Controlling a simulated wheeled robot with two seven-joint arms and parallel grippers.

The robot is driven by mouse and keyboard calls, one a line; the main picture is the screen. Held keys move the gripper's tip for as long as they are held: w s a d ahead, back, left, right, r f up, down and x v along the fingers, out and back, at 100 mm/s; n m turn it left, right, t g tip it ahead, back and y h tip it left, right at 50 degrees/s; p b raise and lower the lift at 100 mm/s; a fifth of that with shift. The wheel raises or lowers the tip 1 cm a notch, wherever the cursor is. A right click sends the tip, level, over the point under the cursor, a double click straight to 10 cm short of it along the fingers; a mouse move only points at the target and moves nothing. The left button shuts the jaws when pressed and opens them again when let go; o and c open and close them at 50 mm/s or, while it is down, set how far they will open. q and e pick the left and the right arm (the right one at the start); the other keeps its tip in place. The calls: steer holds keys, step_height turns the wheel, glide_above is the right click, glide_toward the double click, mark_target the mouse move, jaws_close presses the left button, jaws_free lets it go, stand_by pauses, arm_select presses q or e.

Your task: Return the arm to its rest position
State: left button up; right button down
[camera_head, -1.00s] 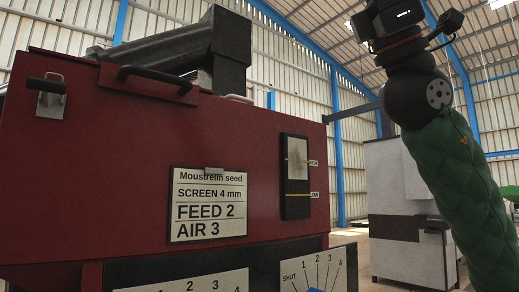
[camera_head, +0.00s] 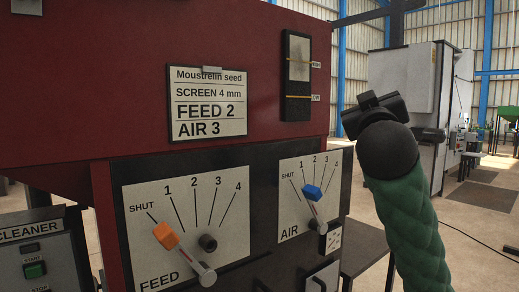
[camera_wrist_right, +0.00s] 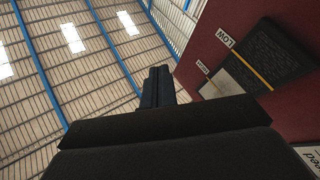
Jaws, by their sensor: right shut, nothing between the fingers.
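My right arm, in a green sleeve, rises at the right of the head view, with its dark wrist (camera_head: 385,140) beside the red machine and apart from it. In the right wrist view my right gripper (camera_wrist_right: 157,75) shows its dark fingers together, empty, pointing up toward the roof. The fingertips cannot be made out in the head view. My left gripper is not in view.
The red machine (camera_head: 100,90) bears a seed card (camera_head: 207,104). Below are a FEED lever with an orange knob (camera_head: 165,235) near the SHUT side and an AIR lever with a blue knob (camera_head: 311,193). A grey cabinet (camera_head: 405,85) stands behind my arm.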

steer(key=s+a+f+n+g+y, duration=0.15)
steer(key=f+g, duration=0.25)
steer(key=f, duration=1.2)
steer(key=a+f+g+y+p, duration=0.1)
steer(key=a+f+g+y, duration=0.2)
steer(key=f, duration=1.3)
steer(key=s+a+f+g+y, duration=0.15)
steer(key=f+g, duration=0.25)
steer(key=f, duration=1.2)
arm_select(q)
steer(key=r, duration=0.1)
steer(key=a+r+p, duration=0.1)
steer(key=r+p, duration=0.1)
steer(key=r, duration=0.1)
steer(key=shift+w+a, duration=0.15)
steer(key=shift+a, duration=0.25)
arm_select(e)
steer(key=s+a+f+m+g+y, duration=0.1)
steer(key=s+f+g, duration=0.8)
steer(key=s+f, duration=2.4)
steer(key=shift+s+a, duration=0.3)
steer(key=shift+a, duration=0.6)
steer(key=shift+m, duration=0.25)
